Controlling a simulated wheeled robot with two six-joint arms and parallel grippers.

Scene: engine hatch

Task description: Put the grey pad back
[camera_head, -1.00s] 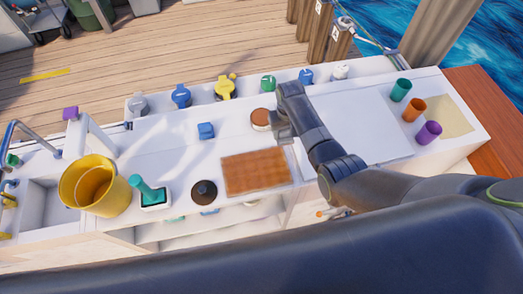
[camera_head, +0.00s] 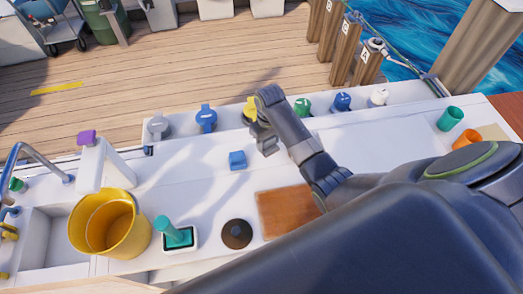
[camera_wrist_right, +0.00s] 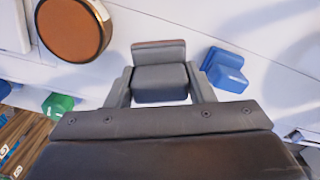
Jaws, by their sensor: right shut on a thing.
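The grey pad (camera_wrist_right: 160,80), a small dark grey block with a reddish-brown far edge, is between the two fingers of my right gripper (camera_wrist_right: 160,85) in the right wrist view. The gripper is shut on it. In the head view my right gripper (camera_head: 266,146) is over the white counter (camera_head: 195,185), just right of and behind a small blue block (camera_head: 237,160). The blue block also shows at the right in the wrist view (camera_wrist_right: 225,70). The head view shows little of the pad, and I cannot tell its exact height. My left gripper is out of view.
A brown-topped round piece (camera_wrist_right: 75,28) is near the gripper. A brown board (camera_head: 285,212), dark round knob (camera_head: 236,234), teal-handled tool (camera_head: 170,230) and yellow bucket (camera_head: 105,225) occupy the front. Coloured valves, including a blue one (camera_head: 206,118), line the back. Teal (camera_head: 450,119) and orange (camera_head: 466,138) cups stand right.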

